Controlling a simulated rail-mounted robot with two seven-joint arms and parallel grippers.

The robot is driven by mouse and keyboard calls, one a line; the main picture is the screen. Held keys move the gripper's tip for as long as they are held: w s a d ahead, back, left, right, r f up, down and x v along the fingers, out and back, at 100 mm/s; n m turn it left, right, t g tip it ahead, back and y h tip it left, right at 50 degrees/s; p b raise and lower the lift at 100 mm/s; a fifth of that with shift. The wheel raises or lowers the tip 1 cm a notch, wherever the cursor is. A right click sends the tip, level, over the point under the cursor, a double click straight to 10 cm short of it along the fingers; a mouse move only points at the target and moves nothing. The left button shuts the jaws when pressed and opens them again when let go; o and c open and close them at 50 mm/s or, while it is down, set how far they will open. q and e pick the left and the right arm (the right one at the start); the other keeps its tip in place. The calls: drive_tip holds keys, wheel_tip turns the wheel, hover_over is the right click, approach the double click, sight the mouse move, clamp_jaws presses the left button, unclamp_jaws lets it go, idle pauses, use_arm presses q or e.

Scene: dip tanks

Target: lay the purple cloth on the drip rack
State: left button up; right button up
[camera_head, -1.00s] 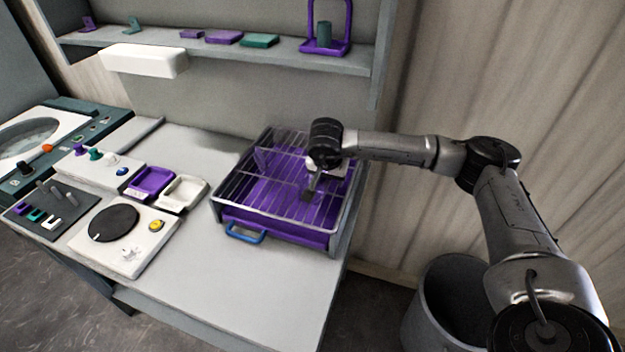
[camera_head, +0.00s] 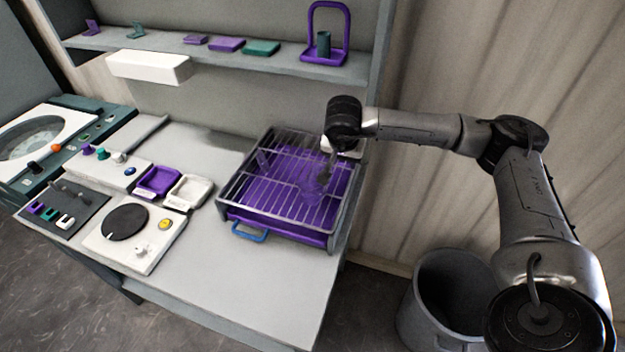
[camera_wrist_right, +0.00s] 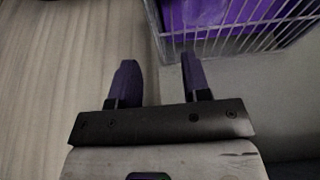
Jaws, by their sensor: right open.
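The drip rack (camera_head: 232,192) is a grey wire grid over a purple tray, with a blue handle at its front, standing on the right end of the bench. Purple shows across the middle of the grid; I cannot tell cloth from tray there in the head view. In the wrist view, purple (camera_wrist_right: 195,14) lies behind or between the bars. My right gripper (camera_head: 325,174) is over the right back part of the rack, open. In the wrist view its fingers (camera_wrist_right: 160,75) are apart with nothing between them. My left gripper is out of view.
A shelf (camera_head: 160,48) above the bench bears flat purple and teal pieces and a purple stand. Purple and white trays (camera_head: 188,192) and a white plate with a black disc (camera_head: 125,222) stand left of the rack. A grey bin (camera_head: 440,290) is on the floor.

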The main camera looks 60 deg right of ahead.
sight(323, 193)
drive_tip(key=w+a+f, duration=0.3)
drive_tip(key=f, duration=0.1)
drive_tip(key=shift+w+a+f, duration=0.2)
drive_tip(key=shift+w+a, duration=0.2)
clamp_jaws()
drive_tip(key=shift+f, duration=0.95)
drive_tip(key=shift+f+b, duration=1.4)
drive_tip(key=shift+f, duration=0.7)
drive_tip(key=shift+r, duration=0.2)
wheel_tip(323, 193, up, 9)
drive_tip(key=p, duration=0.6)
drive_tip(key=shift+p, duration=0.3)
drive_tip(key=shift+f, duration=0.15)
